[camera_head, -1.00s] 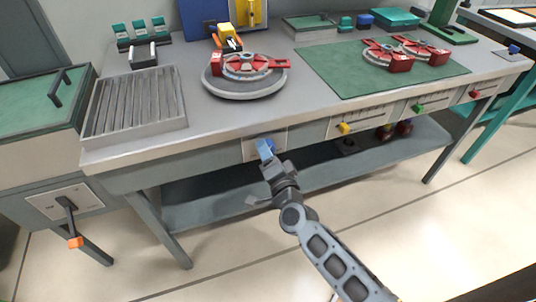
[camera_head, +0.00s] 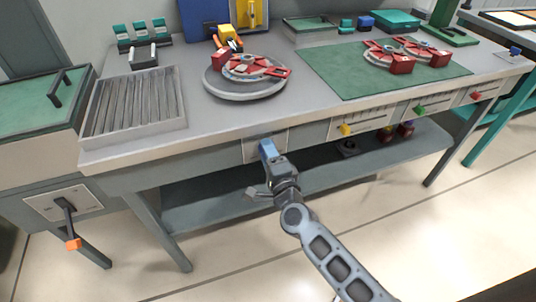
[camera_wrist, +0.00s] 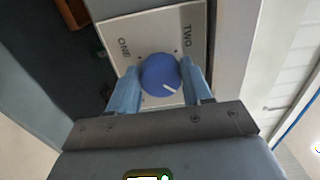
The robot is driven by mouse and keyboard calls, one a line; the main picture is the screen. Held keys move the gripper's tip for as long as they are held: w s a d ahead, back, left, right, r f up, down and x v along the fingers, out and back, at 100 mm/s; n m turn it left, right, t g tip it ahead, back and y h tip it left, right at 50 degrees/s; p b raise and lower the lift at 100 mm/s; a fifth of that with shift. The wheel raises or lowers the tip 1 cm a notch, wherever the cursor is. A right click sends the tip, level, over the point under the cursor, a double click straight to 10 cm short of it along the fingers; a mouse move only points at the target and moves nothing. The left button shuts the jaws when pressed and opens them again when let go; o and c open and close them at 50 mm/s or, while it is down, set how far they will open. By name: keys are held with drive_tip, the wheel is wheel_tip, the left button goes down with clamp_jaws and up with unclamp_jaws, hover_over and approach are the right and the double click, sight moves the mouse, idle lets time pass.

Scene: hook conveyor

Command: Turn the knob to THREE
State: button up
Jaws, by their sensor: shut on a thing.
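A round blue knob (camera_wrist: 158,72) with a white pointer line sits on a pale label plate (camera_wrist: 125,27) in the wrist view. The plate reads ONE at left and TWO at right; no THREE label can be read. The white line points to the lower right in that view. My gripper (camera_wrist: 160,76) is shut on the knob, with one blue finger on each side. In the head view my gripper (camera_head: 268,150) is at the plate (camera_head: 252,149) on the workbench's front face, and it hides the knob.
Above the plate, a round turntable (camera_head: 245,89) with a red and white fixture stands on the grey bench (camera_head: 215,117). Yellow (camera_head: 346,130), green (camera_head: 419,109) and red (camera_head: 477,96) knobs sit on panels to the right. A lower shelf (camera_head: 320,172) runs under the bench.

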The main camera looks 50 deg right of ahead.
drive_tip(key=shift+f, duration=0.1)
drive_tip(key=o, duration=1)
drive_tip(key=shift+o, duration=0.2)
drive_tip(key=v, duration=0.7)
drive_tip(key=shift+s+a+b, duration=0.2)
drive_tip(key=shift+s+b, duration=0.15)
drive_tip(key=shift+b, duration=0.1)
drive_tip(key=shift+a, duration=0.1)
drive_tip(key=s+a+r+n+y, duration=0.3)
drive_tip(key=s+a+r+n, duration=0.1)
drive_tip(key=s+n, duration=0.4)
drive_tip(key=s+a+r+n+y, duration=0.3)
drive_tip(key=s+a+n, duration=0.3)
drive_tip(key=s+n, duration=0.2)
drive_tip(key=s+a+r+n+y, duration=0.4)
drive_tip(key=s+a+r+n, duration=0.2)
drive_tip(key=s+n, duration=0.2)
drive_tip(key=shift+s+n, duration=0.25)
drive_tip(key=shift+n, duration=0.15)
